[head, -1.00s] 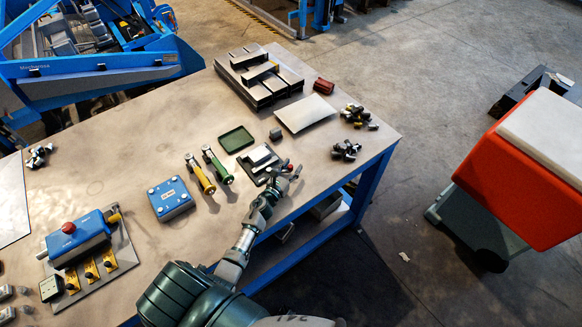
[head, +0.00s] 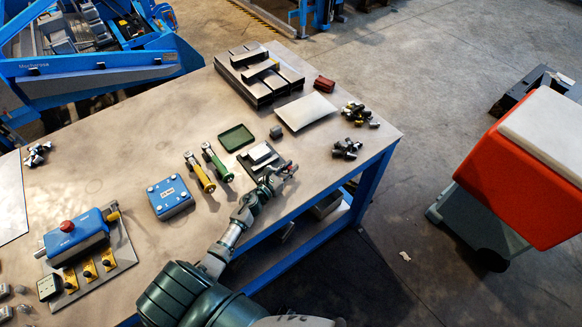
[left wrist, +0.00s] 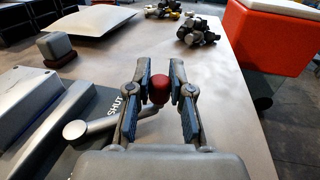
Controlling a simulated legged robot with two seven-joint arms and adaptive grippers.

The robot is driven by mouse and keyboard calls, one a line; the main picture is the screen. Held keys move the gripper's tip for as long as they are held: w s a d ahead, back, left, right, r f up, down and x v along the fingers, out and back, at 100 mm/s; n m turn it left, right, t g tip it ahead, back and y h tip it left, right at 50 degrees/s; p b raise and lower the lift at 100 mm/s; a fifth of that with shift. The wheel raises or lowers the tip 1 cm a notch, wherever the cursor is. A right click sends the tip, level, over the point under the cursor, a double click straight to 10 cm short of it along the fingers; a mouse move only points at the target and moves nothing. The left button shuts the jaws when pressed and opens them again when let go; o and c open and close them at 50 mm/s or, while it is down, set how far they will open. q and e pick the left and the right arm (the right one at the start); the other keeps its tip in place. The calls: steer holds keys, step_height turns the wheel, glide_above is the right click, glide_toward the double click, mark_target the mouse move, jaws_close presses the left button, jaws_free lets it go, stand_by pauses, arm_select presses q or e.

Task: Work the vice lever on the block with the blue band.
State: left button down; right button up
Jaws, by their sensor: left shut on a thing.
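The vice (head: 259,154), a dark base with pale metal blocks on it, stands near the table's front edge in the head view. Its lever (left wrist: 100,126) shows in the left wrist view as a grey bar from a round pivot beside the word SHUT. The lever ends in a red knob (left wrist: 158,88). My left gripper (head: 287,169) is at the vice's right side, its two fingers closed on either side of the knob, as the left wrist view (left wrist: 159,80) shows. I cannot make out a blue band on any vice block. My right gripper is not in view.
A green tray (head: 236,138), a small grey block (head: 276,132) and a pale plate (head: 305,111) lie beyond the vice. Yellow (head: 200,173) and green (head: 217,162) handled tools and a blue box (head: 171,197) stand left. Dark parts (head: 347,149) lie to the right.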

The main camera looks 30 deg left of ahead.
arm_select(q)
steer(key=s+m+h+b, duration=0.1)
steer(key=h, duration=0.1)
steer(key=s+f+m+g+h+b, duration=0.1)
steer(key=b, duration=0.1)
steer(key=shift+m+h, duration=0.3)
steer(key=shift+h, duration=0.1)
steer(key=shift+s+d+r+m+g+h+b, duration=0.1)
steer(key=shift+s+m+g+h+b, duration=0.25)
steer(key=shift+h+b, duration=0.2)
steer(key=shift+s+r+m+g+h+b, duration=0.1)
steer(key=shift+s+m+g+h+b, duration=0.2)
steer(key=shift+h+b, duration=0.2)
steer(key=shift+w, duration=0.1)
steer(key=c, duration=1)
jaws_free()
steer(key=shift+w, duration=0.1)
steer(key=shift+r, duration=0.1)
steer(key=v, duration=1.2)
